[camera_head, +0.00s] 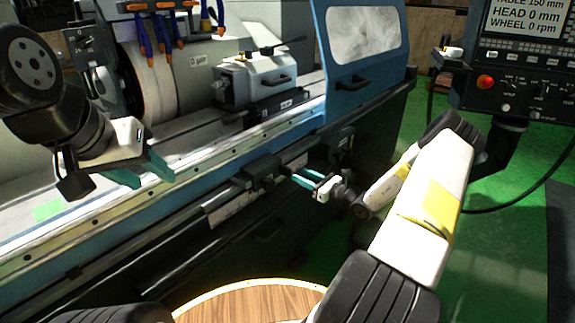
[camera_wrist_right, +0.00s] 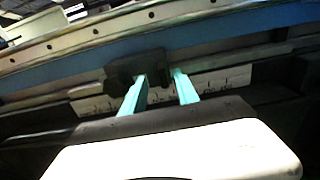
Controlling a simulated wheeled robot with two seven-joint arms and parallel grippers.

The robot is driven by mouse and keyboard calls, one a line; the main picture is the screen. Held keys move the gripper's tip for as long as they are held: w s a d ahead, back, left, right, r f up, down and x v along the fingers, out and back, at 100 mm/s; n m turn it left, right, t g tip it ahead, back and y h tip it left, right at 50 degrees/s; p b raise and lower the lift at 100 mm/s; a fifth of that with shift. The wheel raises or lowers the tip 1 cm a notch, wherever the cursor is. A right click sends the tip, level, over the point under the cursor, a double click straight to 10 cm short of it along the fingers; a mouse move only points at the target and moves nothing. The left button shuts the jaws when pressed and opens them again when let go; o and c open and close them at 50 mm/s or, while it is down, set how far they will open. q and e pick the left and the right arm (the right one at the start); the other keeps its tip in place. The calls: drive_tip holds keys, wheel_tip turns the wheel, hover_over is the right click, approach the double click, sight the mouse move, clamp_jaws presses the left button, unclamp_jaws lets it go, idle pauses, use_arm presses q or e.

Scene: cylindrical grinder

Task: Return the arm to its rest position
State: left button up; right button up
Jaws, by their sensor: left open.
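My left gripper (camera_head: 141,172) is at the left in the head view, in front of the grinder's table. Its two teal fingers are apart, with nothing visible between them. My right gripper (camera_head: 300,177) is beside the front of the grinder's blue bed; its teal fingers point toward a dark block (camera_head: 258,172) on the front rail. In the right wrist view, the fingers of the right gripper (camera_wrist_right: 158,78) are apart. The dark block (camera_wrist_right: 120,72) is just beyond the fingertips, partly behind them. I cannot tell whether they touch it.
The grinder has a blue sliding door (camera_head: 363,85) with a window, and a grey tailstock (camera_head: 257,78) on its table. A control panel (camera_head: 520,75) hangs at the upper right. A round wooden top (camera_head: 250,302) is at the bottom. Green floor (camera_head: 505,175) is open at the right.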

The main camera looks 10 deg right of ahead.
drive_tip(key=s+a+r+n+g, duration=1.1)
drive_tip(key=s+a+r+n, duration=0.25)
drive_tip(key=r+n, duration=0.35)
drive_tip(key=s+d+r+n+t+h, duration=0.1)
drive_tip(key=s+r+n+h, duration=0.3)
drive_tip(key=s, duration=0.7)
drive_tip(key=s+d+r+n+t+h, duration=0.2)
drive_tip(key=s+d+r+n+h, duration=0.2)
drive_tip(key=s+r+n, duration=0.4)
drive_tip(key=s+r, duration=0.2)
drive_tip(key=s, duration=0.1)
drive_tip(key=shift+h, duration=0.4)
drive_tip(key=shift+o, duration=0.4)
